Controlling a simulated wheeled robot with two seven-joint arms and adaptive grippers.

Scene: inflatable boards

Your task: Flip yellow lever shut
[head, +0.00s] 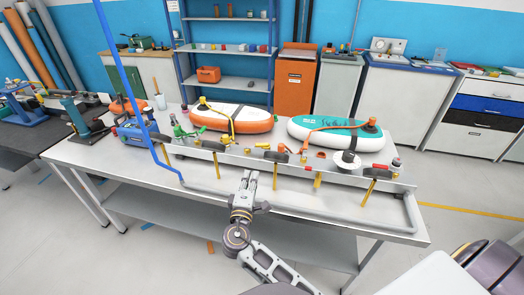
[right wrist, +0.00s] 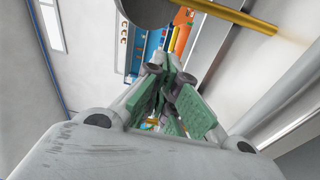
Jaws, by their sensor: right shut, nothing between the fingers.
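Several yellow levers hang along the front of a long grey metal rail on the table. One yellow lever (head: 275,177) hangs just right of my right gripper, others are at the left (head: 217,165) and far right (head: 368,190). I cannot tell which one the task means. My right gripper (head: 247,180) is in front of the rail, its fingers together and empty. In the right wrist view its green-padded fingers (right wrist: 172,95) meet, and a yellow rod (right wrist: 245,20) crosses the upper right, apart from them. My left gripper is not in view.
The grey rail (head: 200,148) runs across the white table (head: 110,158). Behind it lie an orange-and-white board (head: 235,118) and a teal-and-white board (head: 325,130). A blue pole (head: 130,85) slants at the left. A grey pipe (head: 300,208) runs along the front.

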